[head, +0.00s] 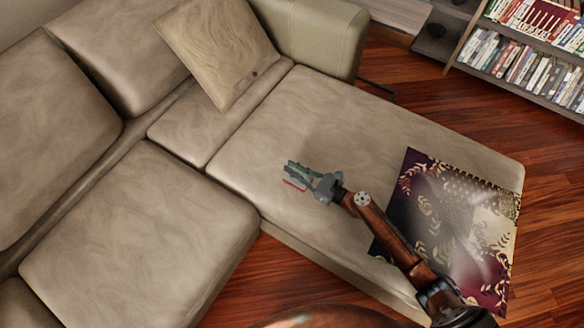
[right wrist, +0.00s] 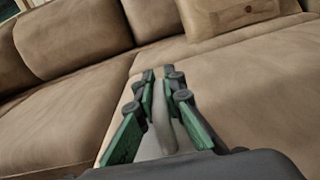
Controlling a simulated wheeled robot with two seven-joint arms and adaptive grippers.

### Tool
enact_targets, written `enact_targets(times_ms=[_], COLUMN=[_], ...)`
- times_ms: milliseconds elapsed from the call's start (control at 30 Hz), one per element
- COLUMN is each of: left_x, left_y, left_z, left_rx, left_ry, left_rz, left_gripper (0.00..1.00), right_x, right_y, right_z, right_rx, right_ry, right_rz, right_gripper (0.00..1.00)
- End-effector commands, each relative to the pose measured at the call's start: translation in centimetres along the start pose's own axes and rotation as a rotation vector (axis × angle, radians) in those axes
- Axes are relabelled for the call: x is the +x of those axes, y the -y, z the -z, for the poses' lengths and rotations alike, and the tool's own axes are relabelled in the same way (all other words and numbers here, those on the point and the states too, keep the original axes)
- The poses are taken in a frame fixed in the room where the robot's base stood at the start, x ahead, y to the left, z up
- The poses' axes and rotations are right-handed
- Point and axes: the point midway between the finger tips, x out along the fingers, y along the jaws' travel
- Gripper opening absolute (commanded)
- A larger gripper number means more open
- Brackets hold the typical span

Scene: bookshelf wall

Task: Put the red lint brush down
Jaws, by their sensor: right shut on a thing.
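The red lint brush (head: 294,184) shows as a thin red strip at the fingertips of my right gripper (head: 300,172), over the long seat of the beige sofa (head: 330,115). My right gripper is shut on the brush. In the right wrist view, a pale grey part of the held thing (right wrist: 161,120) lies between the green and black fingers. Most of the brush is hidden by the fingers. I cannot tell whether it touches the seat. My left gripper is not in view.
A patterned dark and cream cloth (head: 425,190) lies over the right end of the seat, under my right arm. A cushion (head: 217,45) leans at the back. A bookshelf (head: 520,75) stands at the upper right. The seat around the gripper is clear.

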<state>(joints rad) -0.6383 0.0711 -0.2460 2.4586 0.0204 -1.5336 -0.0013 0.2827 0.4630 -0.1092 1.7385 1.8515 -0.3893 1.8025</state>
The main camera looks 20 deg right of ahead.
Motion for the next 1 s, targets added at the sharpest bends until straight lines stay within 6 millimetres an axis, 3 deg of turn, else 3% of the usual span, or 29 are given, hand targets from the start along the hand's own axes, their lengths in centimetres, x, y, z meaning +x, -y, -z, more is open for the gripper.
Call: enact_targets(times_ms=[67, 100, 367, 733, 1000], left_x=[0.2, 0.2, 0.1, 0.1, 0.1], left_y=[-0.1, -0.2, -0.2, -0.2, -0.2], left_z=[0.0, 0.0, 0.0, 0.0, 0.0], left_rx=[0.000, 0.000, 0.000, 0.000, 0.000], left_ry=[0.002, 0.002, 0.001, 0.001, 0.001], left_rz=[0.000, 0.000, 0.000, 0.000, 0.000], left_gripper=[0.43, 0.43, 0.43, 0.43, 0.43], right_x=[0.0, 0.0, 0.0, 0.0, 0.0], right_y=[0.0, 0.0, 0.0, 0.0, -0.2], right_z=[0.2, 0.1, 0.1, -0.3, -3.9], right_rx=[0.001, 0.000, 0.000, -0.003, -0.011], right_ry=[0.000, 0.001, 0.000, -0.001, -0.004], right_rz=[0.000, 0.000, 0.000, -0.002, -0.004], right_gripper=[0.00, 0.11, 0.29, 0.29, 0.29])
